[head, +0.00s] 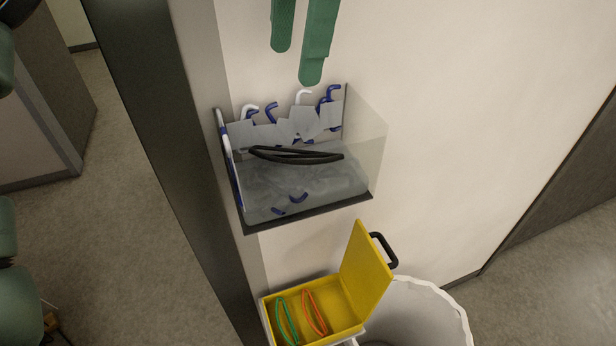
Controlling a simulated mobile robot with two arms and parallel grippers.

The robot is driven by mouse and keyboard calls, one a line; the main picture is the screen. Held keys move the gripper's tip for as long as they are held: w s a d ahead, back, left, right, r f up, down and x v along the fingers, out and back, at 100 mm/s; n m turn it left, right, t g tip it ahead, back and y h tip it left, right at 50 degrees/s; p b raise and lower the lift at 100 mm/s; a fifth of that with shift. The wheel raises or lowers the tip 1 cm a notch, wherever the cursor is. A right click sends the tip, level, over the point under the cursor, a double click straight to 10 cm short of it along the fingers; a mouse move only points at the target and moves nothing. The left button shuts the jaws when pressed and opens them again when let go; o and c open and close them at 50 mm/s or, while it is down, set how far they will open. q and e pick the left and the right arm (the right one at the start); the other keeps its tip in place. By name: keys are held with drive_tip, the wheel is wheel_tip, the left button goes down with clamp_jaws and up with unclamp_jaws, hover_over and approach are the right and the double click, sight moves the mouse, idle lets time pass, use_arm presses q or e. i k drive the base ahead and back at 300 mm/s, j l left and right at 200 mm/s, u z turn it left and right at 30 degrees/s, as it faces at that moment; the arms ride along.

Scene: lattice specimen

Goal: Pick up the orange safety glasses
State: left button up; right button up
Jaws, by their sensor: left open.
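The orange safety glasses (315,312) lie in the open yellow box (352,333) at the bottom of the head view. They show as a thin orange loop. A similar green pair (287,320) lies to their left, a small gap apart. The box's yellow lid (366,270) stands raised on the right. A small dark part at the top left corner appears to be my left gripper (14,12). It is cut off by the frame, far from the glasses and holding nothing visible. My right gripper is not in view.
A clear wall holder (355,187) with black, blue and white glasses hangs above the yellow box. Green hanging things (318,45) are on the wall above it. A white bin (432,300) stands to the right of the box. A dark post (165,130) rises on the left.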

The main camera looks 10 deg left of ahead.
sight(320, 335)
drive_tip(key=k, duration=1.5)
